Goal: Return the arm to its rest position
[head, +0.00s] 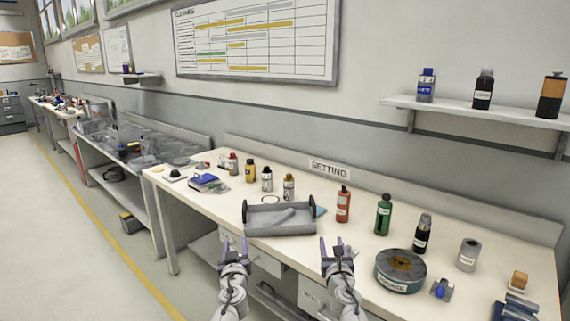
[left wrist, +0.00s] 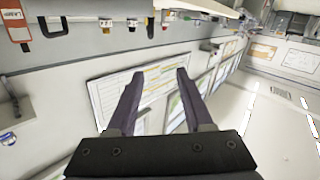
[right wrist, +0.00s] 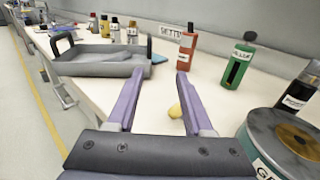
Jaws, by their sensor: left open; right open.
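My left gripper (head: 234,243) is open and empty in front of the bench's front edge, below the grey tray (head: 281,229). In the left wrist view its fingers (left wrist: 155,80) are apart, with the wall and its chart board behind them. My right gripper (head: 337,243) is open at the bench's front edge, just right of the tray. In the right wrist view its fingers (right wrist: 161,75) are apart, with the tray to their left. A small yellow thing (right wrist: 175,110) shows between them; I cannot tell what it is or whether it touches a finger.
The white bench (head: 464,235) carries a red bottle (head: 343,205), a green bottle (head: 383,216), a dark bottle (head: 422,235) and a round green tin (head: 401,280) close right of my right gripper. More bottles stand behind the tray. The floor (head: 110,260) at left is clear.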

